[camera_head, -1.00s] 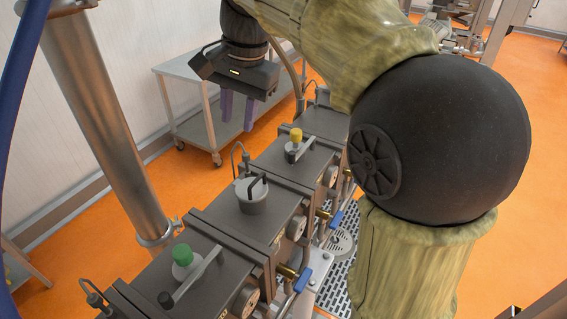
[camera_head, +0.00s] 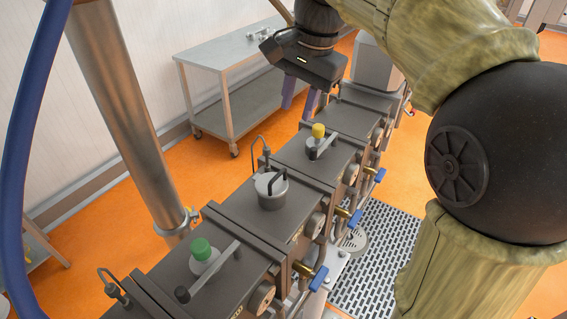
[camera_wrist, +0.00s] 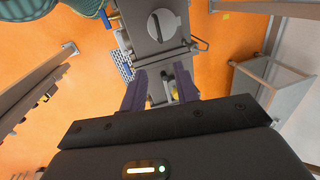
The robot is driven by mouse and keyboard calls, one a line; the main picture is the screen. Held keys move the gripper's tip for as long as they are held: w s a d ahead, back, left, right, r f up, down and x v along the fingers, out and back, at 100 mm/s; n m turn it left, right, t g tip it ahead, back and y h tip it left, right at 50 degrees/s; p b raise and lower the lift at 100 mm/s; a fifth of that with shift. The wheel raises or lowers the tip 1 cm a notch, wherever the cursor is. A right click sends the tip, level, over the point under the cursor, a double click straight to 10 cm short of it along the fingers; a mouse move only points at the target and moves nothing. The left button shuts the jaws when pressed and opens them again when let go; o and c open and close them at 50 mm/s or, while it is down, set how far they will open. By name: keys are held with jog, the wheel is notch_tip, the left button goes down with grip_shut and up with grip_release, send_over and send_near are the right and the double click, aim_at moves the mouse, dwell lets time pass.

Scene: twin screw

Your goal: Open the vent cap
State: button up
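A row of dark grey barrel blocks runs diagonally through the head view. A round grey cap (camera_head: 270,190) with a dark bar handle sits on the middle block. A cap with a green knob (camera_head: 202,250) sits on the near block and one with a yellow knob (camera_head: 318,131) on a farther block, each beside a lever bar. I cannot tell which one is the vent cap. My gripper (camera_head: 298,108) is open and empty, above and just behind the yellow knob. In the wrist view its purple fingers (camera_wrist: 160,80) are apart, with the yellow knob partly visible between them.
A steel cart (camera_head: 235,60) stands behind the row. A metal post (camera_head: 120,110) and a blue hose (camera_head: 25,140) rise at left. Blue-handled valves (camera_head: 318,278) line the right side. A thin bent pipe (camera_head: 262,150) stands near the grey cap.

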aim_at(282, 171)
jog(key=a+f, duration=0.1)
jog(key=f, duration=0.4)
jog(key=w+f+p, duration=0.1)
jog(key=f, duration=0.5)
jog(key=w+a+f, duration=0.1)
jog(key=f, duration=0.5)
jog(key=shift+a+p, duration=0.3)
jog(key=shift+a, duration=0.05)
grip_shut()
